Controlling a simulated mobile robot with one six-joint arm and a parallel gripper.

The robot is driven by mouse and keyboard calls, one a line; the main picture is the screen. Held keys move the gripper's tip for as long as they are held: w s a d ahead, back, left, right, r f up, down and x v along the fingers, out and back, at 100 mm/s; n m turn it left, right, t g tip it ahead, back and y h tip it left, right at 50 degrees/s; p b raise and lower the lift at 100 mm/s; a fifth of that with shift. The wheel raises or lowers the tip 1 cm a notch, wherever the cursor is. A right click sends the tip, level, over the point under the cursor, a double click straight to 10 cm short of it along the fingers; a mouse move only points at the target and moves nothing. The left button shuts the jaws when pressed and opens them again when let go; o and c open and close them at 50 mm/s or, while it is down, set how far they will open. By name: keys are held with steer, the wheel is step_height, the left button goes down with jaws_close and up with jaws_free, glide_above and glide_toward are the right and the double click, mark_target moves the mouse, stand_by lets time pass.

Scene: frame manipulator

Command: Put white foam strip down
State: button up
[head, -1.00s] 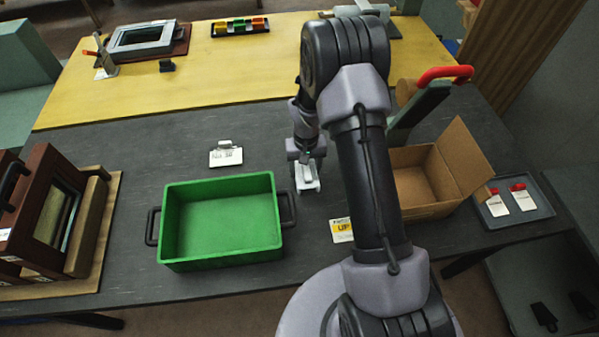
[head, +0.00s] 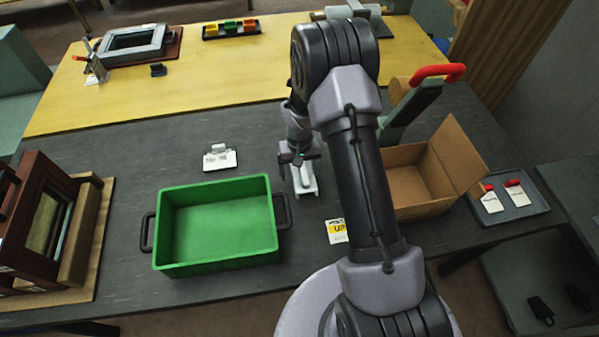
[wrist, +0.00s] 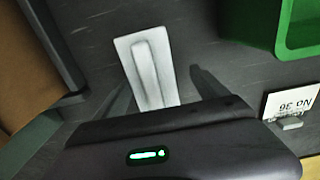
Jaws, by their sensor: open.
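The white foam strip (head: 304,179) lies on the dark grey table between the green bin and the cardboard box. In the wrist view the strip (wrist: 148,68) shows as a pale plate with a raised ridge along it. My gripper (head: 298,160) is open, just behind and above the strip in the head view. In the wrist view its dark fingers (wrist: 160,92) stand to either side of the strip, apart from it. The strip's near end is hidden behind the gripper body in the wrist view.
A green bin (head: 160,243) with black handles stands left of the strip. An open cardboard box (head: 415,205) stands to the right, behind my arm. Bare table surrounds the strip.

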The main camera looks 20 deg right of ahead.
step_height(320, 180, up, 12)
steer(key=r+p, duration=0.1)
steer(key=p, duration=0.1)
step_height(320, 180, up, 11)
steer(key=t, duration=0.2)
glide_above(299, 174)
steer(key=s+a, duration=0.3)
steer(key=s+a+r+m+t+y, duration=0.1)
steer(key=s+a+r+t, duration=0.1)
steer(key=s+r, duration=0.5)
steer(key=s+a+r+m+t+y, duration=0.1)
steer(key=s+a+r, duration=0.4)
steer(key=s, duration=0.9)
step_height(299, 174, up, 3)
steer(key=shift+s+a+f+t, duration=0.2)
steer(key=shift+a+t, duration=0.1)
steer(key=shift+t, duration=0.1)
